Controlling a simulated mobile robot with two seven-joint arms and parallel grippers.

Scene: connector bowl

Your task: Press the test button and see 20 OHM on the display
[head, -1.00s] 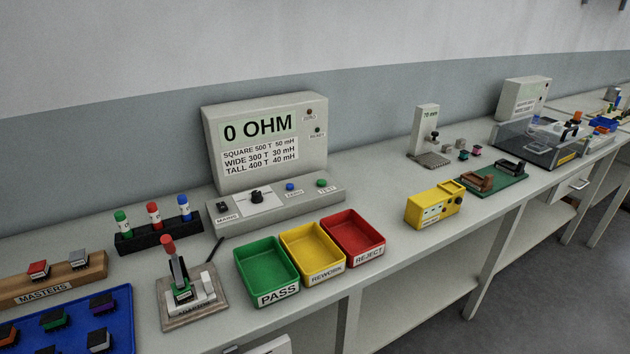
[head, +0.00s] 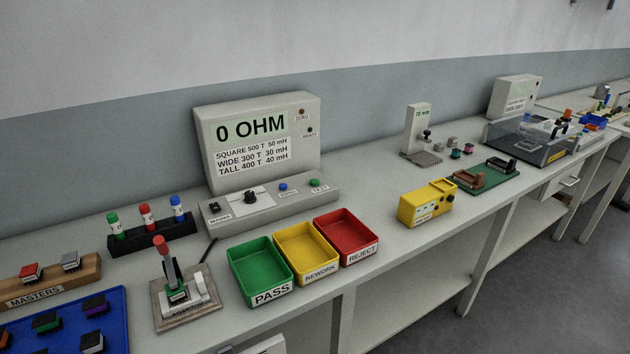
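The tester (head: 258,150) stands at the back of the bench in the head view. Its display (head: 250,127) reads 0 OHM, above printed lines for SQUARE, WIDE and TALL. The green test button (head: 315,183) is at the right end of its sloped front panel. A blue button (head: 283,187), a black rotary knob (head: 250,197) and a mains switch (head: 214,208) sit to its left. A fixture (head: 184,298) with a red-tipped lever stands in front, holding a small part with green on it. Neither of my grippers is in view.
Green PASS (head: 261,272), yellow REWORK (head: 306,252) and red REJECT (head: 346,237) trays stand in front of the tester. A marker rack (head: 152,239) and a MASTERS block (head: 50,283) are at left. A yellow box (head: 426,204) stands to the right.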

